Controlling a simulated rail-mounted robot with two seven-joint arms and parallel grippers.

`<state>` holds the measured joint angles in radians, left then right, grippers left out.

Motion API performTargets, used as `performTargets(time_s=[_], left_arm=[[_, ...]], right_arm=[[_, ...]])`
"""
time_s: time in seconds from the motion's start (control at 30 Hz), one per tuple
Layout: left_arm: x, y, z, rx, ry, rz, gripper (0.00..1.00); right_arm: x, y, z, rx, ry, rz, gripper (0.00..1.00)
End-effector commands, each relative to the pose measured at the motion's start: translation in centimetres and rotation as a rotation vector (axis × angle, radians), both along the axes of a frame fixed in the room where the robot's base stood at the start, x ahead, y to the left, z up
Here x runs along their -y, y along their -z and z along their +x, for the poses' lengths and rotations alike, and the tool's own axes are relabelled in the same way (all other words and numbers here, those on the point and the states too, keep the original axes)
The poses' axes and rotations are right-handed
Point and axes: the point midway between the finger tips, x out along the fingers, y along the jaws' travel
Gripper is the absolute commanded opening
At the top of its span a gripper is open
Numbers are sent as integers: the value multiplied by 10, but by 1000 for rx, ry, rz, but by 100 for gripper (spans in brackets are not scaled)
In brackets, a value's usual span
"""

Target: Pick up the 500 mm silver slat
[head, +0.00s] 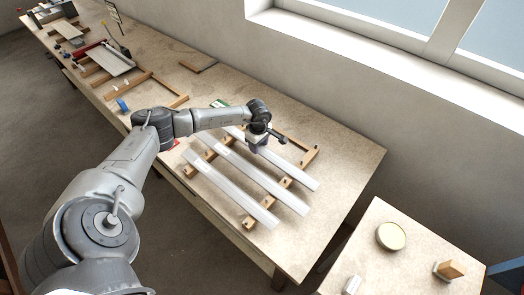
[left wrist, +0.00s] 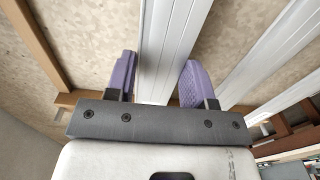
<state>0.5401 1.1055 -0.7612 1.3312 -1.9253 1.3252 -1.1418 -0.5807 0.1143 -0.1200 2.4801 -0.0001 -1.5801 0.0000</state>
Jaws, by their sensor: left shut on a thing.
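Three long pale silver slats lie side by side across wooden bearers on the bench. The far slat (head: 297,173) is the one nearest the window, beside the middle slat (head: 262,178) and the near slat (head: 232,188). My left gripper (head: 257,148) is over the far slat. In the left wrist view, the purple fingers of my left gripper (left wrist: 156,78) sit on either side of this slat (left wrist: 168,40) and are shut on it. Part of the slat is hidden by the gripper. I cannot read any slat's length. My right gripper is out of view.
The wooden bearers (head: 252,221) carry the slats, with a wooden frame (head: 311,157) behind. A side table at the lower right holds a round tin (head: 391,236) and a wooden block (head: 449,270). The bench's right end (head: 345,170) is clear. The window wall runs behind.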

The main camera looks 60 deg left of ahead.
Motion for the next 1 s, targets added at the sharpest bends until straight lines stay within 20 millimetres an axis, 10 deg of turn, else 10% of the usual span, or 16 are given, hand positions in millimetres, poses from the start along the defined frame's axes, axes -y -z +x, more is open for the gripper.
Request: performTargets(time_s=[0.57,1.0], left_arm=[[0,-6,0,1,1,0,24],[25,-65,35,6,2,-3,24]], right_arm=[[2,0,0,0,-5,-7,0],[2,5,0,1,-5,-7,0]])
